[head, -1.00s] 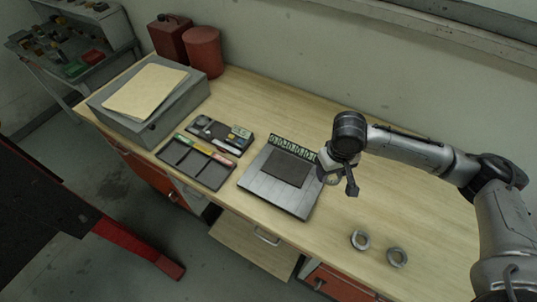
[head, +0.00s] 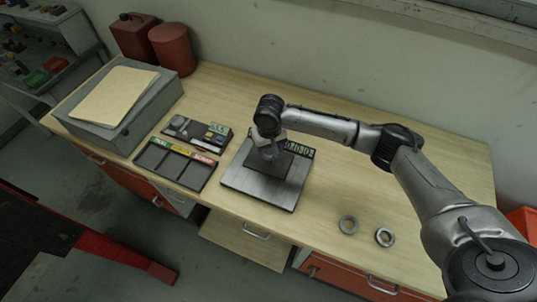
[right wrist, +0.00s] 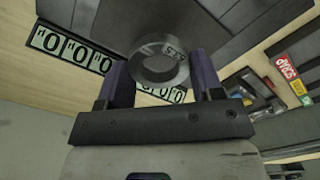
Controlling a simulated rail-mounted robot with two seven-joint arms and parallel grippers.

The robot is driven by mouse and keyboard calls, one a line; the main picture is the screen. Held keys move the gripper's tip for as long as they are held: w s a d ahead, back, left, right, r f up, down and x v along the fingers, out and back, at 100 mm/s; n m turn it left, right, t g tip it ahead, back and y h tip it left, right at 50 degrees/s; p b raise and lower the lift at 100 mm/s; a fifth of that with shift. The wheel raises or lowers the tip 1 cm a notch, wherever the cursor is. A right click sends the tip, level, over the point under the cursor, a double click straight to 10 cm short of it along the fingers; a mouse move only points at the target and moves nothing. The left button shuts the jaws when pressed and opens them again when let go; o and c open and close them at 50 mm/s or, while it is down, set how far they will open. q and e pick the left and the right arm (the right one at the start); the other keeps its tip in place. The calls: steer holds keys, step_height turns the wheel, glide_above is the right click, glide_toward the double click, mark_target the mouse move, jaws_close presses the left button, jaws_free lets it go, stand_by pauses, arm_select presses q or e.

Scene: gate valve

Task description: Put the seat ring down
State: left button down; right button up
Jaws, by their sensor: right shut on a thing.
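The seat ring (right wrist: 176,52) is a grey metal ring with dark marks on its face. It sits between the two fingers of my right gripper (right wrist: 161,78), which is shut on it. In the head view my right gripper (head: 268,152) is over the grey plate (head: 258,188), near the dark square pad (head: 296,166) on it. The gripper hides most of the ring there, and I cannot tell whether the ring touches the pad. My left gripper is not in view.
Two loose rings, one (head: 347,233) beside the other (head: 386,245), lie on the bench right of the plate. A divided tray (head: 172,173) with coloured labels and a dark gauge tray (head: 196,133) stand left. A grey box (head: 98,132) is further left.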

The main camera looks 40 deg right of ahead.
mark_target(269, 155)
steer(key=shift+w+f, duration=0.15)
steer(key=shift+f, duration=0.4)
step_height(269, 155, down, 3)
steer(key=shift+r, duration=0.1)
steer(key=shift+f, duration=0.25)
steer(key=o, duration=1)
steer(key=shift+o, duration=0.2)
steer(key=shift+r, duration=0.1)
step_height(269, 155, up, 10)
steer(key=shift+r+p, duration=0.25)
steer(key=shift+p, duration=0.05)
steer(key=shift+r, duration=0.75)
